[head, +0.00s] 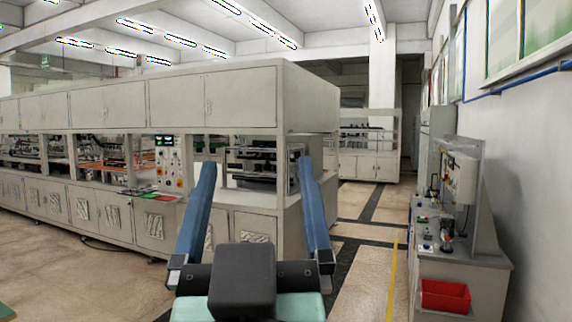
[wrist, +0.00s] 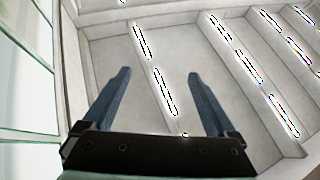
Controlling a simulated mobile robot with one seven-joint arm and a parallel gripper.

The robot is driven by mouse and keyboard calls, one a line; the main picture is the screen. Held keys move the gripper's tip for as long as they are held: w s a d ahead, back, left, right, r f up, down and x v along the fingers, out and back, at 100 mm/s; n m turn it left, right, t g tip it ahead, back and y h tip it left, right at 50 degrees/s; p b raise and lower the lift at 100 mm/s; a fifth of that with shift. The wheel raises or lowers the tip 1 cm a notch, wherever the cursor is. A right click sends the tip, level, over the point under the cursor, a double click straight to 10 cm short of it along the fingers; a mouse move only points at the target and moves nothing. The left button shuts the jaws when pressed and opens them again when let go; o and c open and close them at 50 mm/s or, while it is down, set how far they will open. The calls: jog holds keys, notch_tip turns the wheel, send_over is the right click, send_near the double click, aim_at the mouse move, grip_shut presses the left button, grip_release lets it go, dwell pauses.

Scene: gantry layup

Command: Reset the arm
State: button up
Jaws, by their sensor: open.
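My gripper (head: 255,170) is in the lower middle of the head view, with two long blue fingers spread wide apart. Nothing is between the fingers, and the gripper touches nothing that I can see. In the wrist view my gripper (wrist: 156,72) also shows open and empty, pointing up toward the ceiling lights (wrist: 155,75).
A long white machine line (head: 100,215) with upper cabinets fills the left and middle. A bench (head: 465,250) with a red bin (head: 446,296) stands at the right by the wall. Open floor with a yellow line (head: 392,280) runs between them.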

jog(key=s+d+r+m+t+h, duration=0.1)
jog(key=s+d+r+t, duration=0.1)
jog(key=s+r, duration=0.3)
jog(key=shift+s+d+r+t+h, duration=0.25)
jog(key=shift+d+r+t+h, duration=0.05)
jog(key=shift+d+r+t, duration=0.15)
jog(key=shift+a, duration=0.1)
